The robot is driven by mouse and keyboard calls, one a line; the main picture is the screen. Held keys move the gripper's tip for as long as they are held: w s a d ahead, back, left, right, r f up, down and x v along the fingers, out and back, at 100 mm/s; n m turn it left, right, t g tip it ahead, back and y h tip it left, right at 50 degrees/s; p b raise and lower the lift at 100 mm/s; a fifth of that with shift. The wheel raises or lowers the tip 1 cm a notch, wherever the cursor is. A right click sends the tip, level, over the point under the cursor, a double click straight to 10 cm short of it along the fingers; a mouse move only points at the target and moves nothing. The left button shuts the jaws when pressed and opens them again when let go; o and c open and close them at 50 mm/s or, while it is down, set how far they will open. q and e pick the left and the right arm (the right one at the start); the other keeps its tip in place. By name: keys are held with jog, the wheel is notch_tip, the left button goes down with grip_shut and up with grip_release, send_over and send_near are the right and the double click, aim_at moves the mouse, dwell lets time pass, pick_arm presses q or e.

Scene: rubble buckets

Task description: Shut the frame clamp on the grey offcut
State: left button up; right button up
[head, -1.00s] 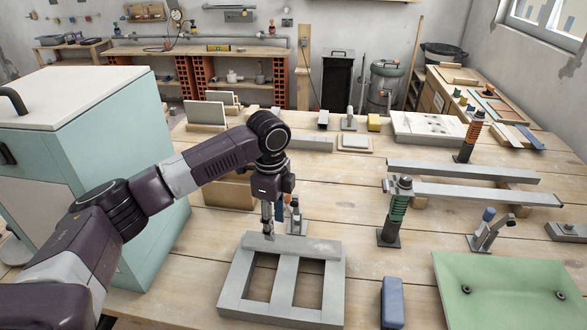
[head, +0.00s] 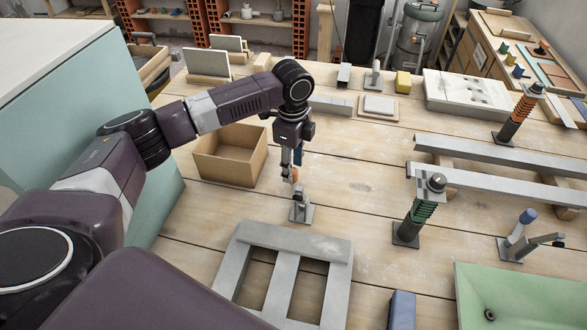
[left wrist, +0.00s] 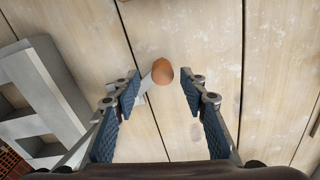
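The grey frame (head: 228,284) lies on the wooden table, and the grey offcut (head: 296,241) lies across its far end. The frame clamp (head: 301,210) stands on a small plate just beyond the offcut. Its orange-tipped handle (left wrist: 162,72) points up toward the left wrist camera. My left gripper (head: 292,168) hangs over the clamp, pointing down. In the left wrist view its two blue-padded fingers (left wrist: 158,92) are apart, on either side of the handle tip, with a gap on both sides. The clamp's arm is mostly hidden. My right gripper is out of view.
A cardboard box (head: 230,155) stands behind the left arm. Long grey bars (head: 500,155) lie beyond.

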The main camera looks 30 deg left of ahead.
pick_arm(q)
jog(key=shift+w+f, duration=0.2)
jog(key=shift+f, duration=1.25)
jog(key=c, duration=1)
grip_shut()
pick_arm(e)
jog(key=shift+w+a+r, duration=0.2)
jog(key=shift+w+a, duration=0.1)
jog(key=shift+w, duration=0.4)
